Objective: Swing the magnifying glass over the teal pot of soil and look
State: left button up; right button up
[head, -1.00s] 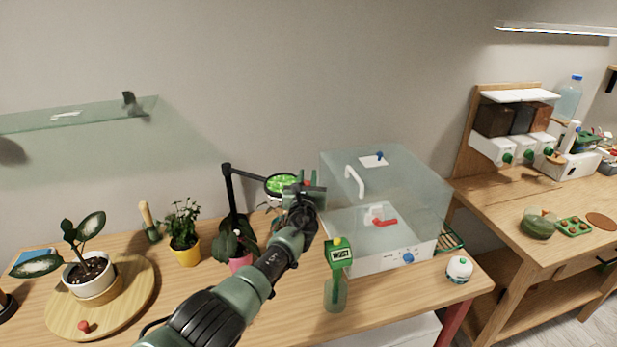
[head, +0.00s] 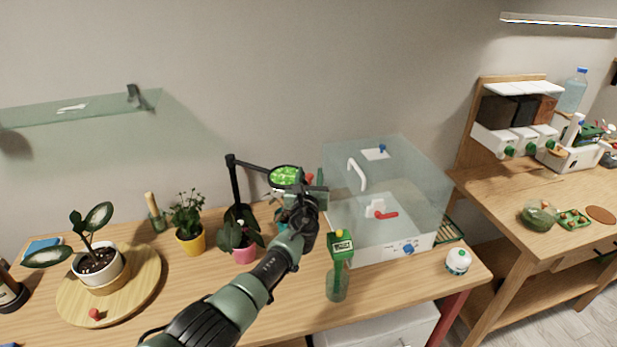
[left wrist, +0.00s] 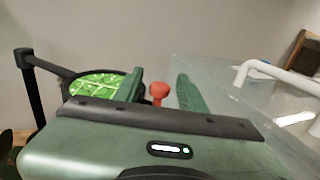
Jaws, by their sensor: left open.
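The magnifying glass has a black jointed stand (head: 233,185) and a round, black-rimmed lens (head: 286,177) filled with bright green. A red knob (head: 310,178) sits at the lens's right side. My left gripper (head: 314,188) is open at the knob. In the left wrist view, the red knob (left wrist: 158,91) shows between the two green fingers (left wrist: 160,92), with the lens (left wrist: 95,84) just left of them. I cannot tell whether either finger touches the knob. The teal pot (head: 281,222) stands below the lens, mostly hidden by my left gripper and arm. My right gripper is out of view.
A clear box (head: 390,190) with a white handle stands close right of the gripper. A green moisture probe (head: 340,265) stands in front. A pink pot (head: 244,254), yellow pot (head: 190,243) and round wooden board (head: 140,287) stand left. A glass shelf (head: 80,112) is on the wall.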

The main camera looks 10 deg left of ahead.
pick_arm(q)
jog(key=shift+s+d+p, duration=0.1)
jog(key=shift+s+p, duration=0.7)
jog(key=shift+s, duration=1.7)
